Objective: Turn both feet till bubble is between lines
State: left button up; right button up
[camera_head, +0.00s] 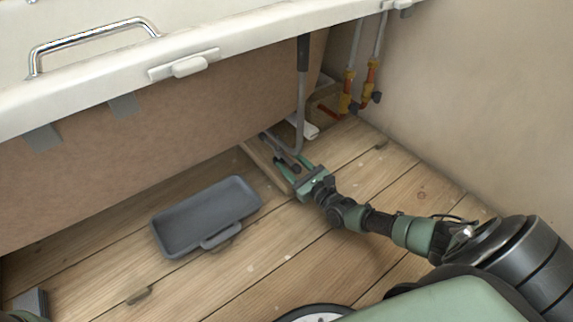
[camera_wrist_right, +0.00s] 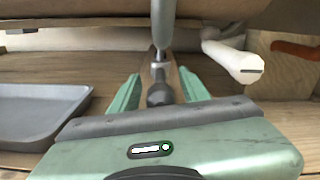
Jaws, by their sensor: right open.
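The white tub (camera_head: 110,85) with a chrome handle runs across the top left of the head view. A small white level-like fitting (camera_head: 190,66) sits on its rim; no bubble or lines can be made out. My right gripper (camera_head: 293,165) is open on the floor side under the tub. In the right wrist view its green fingers (camera_wrist_right: 160,92) stand on either side of a grey rod-like foot (camera_wrist_right: 160,72) with a dark lower part. I cannot tell if they touch it. The other foot is not clearly seen.
A grey tray (camera_head: 205,218) lies on the plank floor, left of my right gripper. A white tube (camera_wrist_right: 235,60) lies right of the foot. Orange-fitted pipes (camera_head: 370,80) stand by the right wall.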

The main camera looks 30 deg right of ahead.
aim_at(279, 152)
jog(key=shift+w+b, duration=0.35)
jog(key=shift+w, duration=0.75)
jog(key=shift+c, duration=0.4)
grip_shut()
jog(key=shift+a, duration=0.1)
